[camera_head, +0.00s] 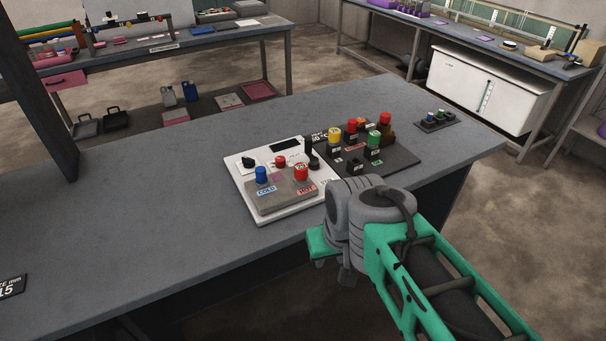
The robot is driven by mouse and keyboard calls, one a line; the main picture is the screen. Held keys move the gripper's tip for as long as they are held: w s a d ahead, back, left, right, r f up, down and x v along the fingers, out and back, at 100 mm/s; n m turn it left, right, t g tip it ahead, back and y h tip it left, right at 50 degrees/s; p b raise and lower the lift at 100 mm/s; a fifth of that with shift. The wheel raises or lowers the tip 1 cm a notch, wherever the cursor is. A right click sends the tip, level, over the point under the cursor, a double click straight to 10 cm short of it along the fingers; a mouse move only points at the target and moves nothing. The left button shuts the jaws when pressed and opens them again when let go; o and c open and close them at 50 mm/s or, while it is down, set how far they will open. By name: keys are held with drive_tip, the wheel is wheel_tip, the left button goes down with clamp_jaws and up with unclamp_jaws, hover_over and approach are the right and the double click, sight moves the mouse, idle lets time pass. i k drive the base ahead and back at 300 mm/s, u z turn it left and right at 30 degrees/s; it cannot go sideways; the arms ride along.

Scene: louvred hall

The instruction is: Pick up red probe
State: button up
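A white board (241,187) lies on the grey table and carries a grey block (281,196) with labels COLD and HOT. A red-capped piece (301,171) stands upright behind the HOT label; it looks like the red probe. A blue-capped piece (261,174) stands behind the COLD label. A black upright piece (311,152) is at the board's back right. My gripper (335,273) is at the table's front edge, in front and to the right of the red piece and apart from it. My wrist hides most of its fingers.
A dark board (402,159) beside the white one holds several red, yellow and green-capped pieces. A small dark tray (436,121) lies farther right. The table's (150,230) left half is mostly bare, with a small dark display (12,286) at its left edge.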

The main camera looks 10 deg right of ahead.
sight(300, 169)
drive_tip(key=u, duration=0.25)
drive_tip(key=i, duration=0.65)
drive_tip(key=u, duration=1.75)
